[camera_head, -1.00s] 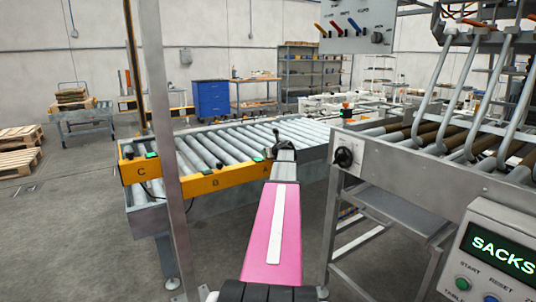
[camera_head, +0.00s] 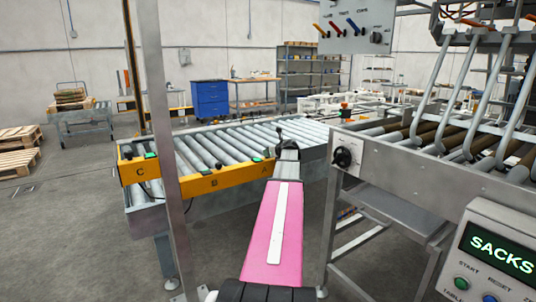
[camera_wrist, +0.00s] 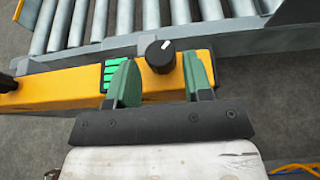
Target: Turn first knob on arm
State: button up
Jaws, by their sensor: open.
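A black round knob (camera_wrist: 161,54) with a white pointer mark sits on the yellow bar (camera_wrist: 60,92) at the conveyor's edge. In the wrist view my gripper (camera_wrist: 157,68) is open. Its two green fingers stand on either side of the knob, with a gap on both sides, and look not to touch it. A lit green button block (camera_wrist: 112,74) lies beside the left finger. My gripper is small and partly hidden there.
A roller conveyor (camera_head: 250,137) lies behind the yellow bar. A thin metal post (camera_head: 168,150) stands at left. At right are a steel machine frame (camera_head: 400,165) with a black knob (camera_head: 343,157) and a SACKS control box (camera_head: 500,255). An upper panel (camera_head: 357,27) holds coloured levers.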

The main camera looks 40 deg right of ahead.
jog(key=v, duration=0.7)
jog(key=shift+s, duration=0.1)
